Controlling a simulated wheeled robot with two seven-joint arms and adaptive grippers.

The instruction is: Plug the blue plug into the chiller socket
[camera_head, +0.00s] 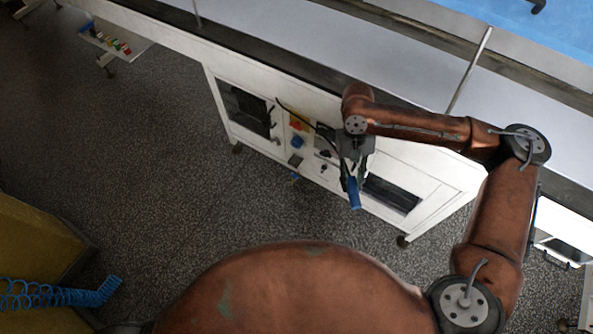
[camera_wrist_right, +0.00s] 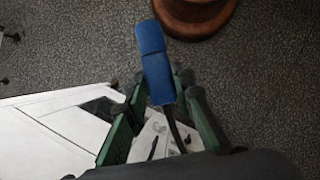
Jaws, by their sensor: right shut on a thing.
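The blue plug (camera_head: 354,193) is held in my right gripper (camera_head: 352,177), in front of the white cabinet. In the right wrist view the blue plug (camera_wrist_right: 153,65) sticks out past the green fingers of my right gripper (camera_wrist_right: 161,88), which are shut on its lower part. A dark cable (camera_wrist_right: 172,125) runs back from the plug between the fingers. A blue socket (camera_head: 297,141) is on the cabinet's panel, left of the gripper, below an orange-red part (camera_head: 297,123). The plug is apart from it. I cannot read any socket label. My left gripper is not in view.
The white cabinet (camera_head: 440,168) stands on wheels under a long conveyor (camera_head: 300,45). A dark cable (camera_head: 293,111) hangs along its front. A yellow block (camera_head: 35,235) and a blue coiled hose (camera_head: 60,293) are at lower left.

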